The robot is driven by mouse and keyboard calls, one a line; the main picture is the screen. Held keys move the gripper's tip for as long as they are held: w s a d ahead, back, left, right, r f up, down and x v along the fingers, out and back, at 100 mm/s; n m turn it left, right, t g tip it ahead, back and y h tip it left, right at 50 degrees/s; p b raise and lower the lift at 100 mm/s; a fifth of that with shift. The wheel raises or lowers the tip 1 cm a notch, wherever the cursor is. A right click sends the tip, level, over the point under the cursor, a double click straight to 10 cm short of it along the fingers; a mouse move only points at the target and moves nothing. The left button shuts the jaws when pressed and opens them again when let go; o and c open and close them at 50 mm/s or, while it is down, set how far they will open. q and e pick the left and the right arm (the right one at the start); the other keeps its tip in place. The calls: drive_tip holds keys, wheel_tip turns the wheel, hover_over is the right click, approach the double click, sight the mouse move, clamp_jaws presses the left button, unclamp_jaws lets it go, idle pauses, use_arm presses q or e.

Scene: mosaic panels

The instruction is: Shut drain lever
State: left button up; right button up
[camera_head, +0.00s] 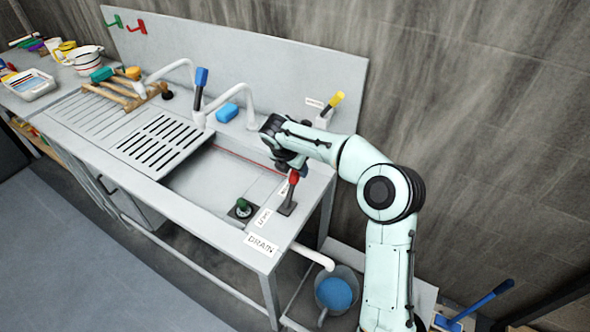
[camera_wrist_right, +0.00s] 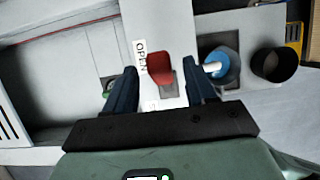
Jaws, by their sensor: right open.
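The drain lever has a red handle (camera_head: 294,177) and a dark base at the right end of the sink counter. In the right wrist view the red handle (camera_wrist_right: 159,68) shows between my fingers, beside an OPEN label (camera_wrist_right: 141,57). My right gripper (camera_head: 287,163) is open just above the lever; I cannot tell whether a finger touches it. In the wrist view the right gripper (camera_wrist_right: 162,88) has a finger on each side of the handle with gaps. A DRAIN label (camera_head: 262,245) is at the counter's front corner. My left gripper is not in view.
A green knob (camera_head: 242,207) stands left of the lever by the basin (camera_head: 205,185). A yellow-handled lever (camera_head: 336,99) stands at the back. A white pipe (camera_head: 314,256) ends above a bucket (camera_head: 340,277) with blue contents.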

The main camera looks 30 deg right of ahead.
sight(292, 179)
drive_tip(key=shift+x, duration=1)
clamp_jaws()
drive_tip(key=shift+a, duration=0.2)
drive_tip(key=s+a+t+h+b, duration=0.1)
drive_tip(key=b, duration=0.1)
drive_tip(key=s+a+t+h+b, duration=0.1)
drive_tip(key=a+h+b, duration=0.1)
drive_tip(key=a+r+h+b, duration=0.1)
drive_tip(key=a+h+b, duration=0.1)
drive_tip(key=shift+s+a+t, duration=0.15)
drive_tip(key=shift+s+t, duration=0.25)
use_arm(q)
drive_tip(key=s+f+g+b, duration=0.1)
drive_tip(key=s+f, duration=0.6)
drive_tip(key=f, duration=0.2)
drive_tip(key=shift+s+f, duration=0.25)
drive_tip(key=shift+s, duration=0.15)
use_arm(e)
drive_tip(key=shift+s+a+h, duration=0.25)
drive_tip(key=shift+a+h, duration=0.25)
drive_tip(key=shift+h, duration=0.2)
unclamp_jaws()
